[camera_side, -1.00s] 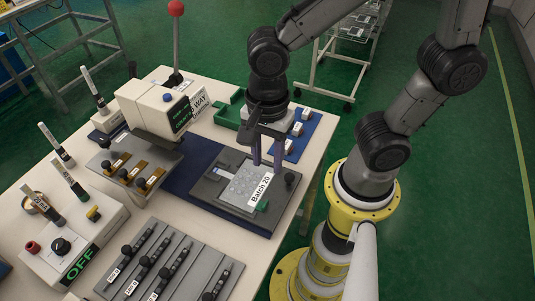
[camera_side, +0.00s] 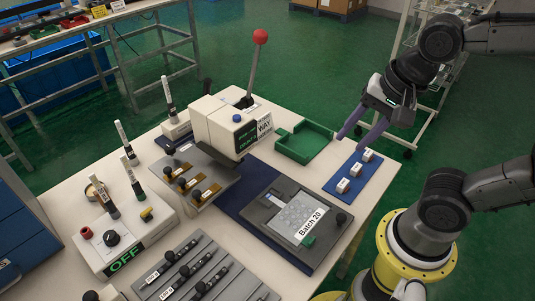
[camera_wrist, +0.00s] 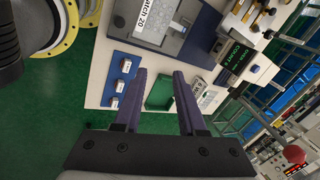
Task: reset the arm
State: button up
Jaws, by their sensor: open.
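My gripper (camera_side: 360,133) is open with two purple fingers, raised at the right over the far right edge of the table, near the blue mat and the green tray. It also shows in the wrist view (camera_wrist: 160,75), with nothing between its fingers.
A press with a red-knobbed lever (camera_side: 258,70) stands at the back. An open green tray (camera_side: 305,152) and a blue mat (camera_side: 330,187) with small white blocks lie right of it. A control box reading OFF (camera_side: 112,265) and a grey slotted rack (camera_side: 225,280) are in front.

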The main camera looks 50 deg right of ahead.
jog(key=s+n, duration=0.1)
jog(key=n, duration=0.3)
jog(key=d+n, duration=0.1)
jog(key=n, duration=0.4)
jog(key=s+d+r+n+t, duration=0.1)
jog(key=n, duration=0.4)
jog(key=shift+s, duration=0.35)
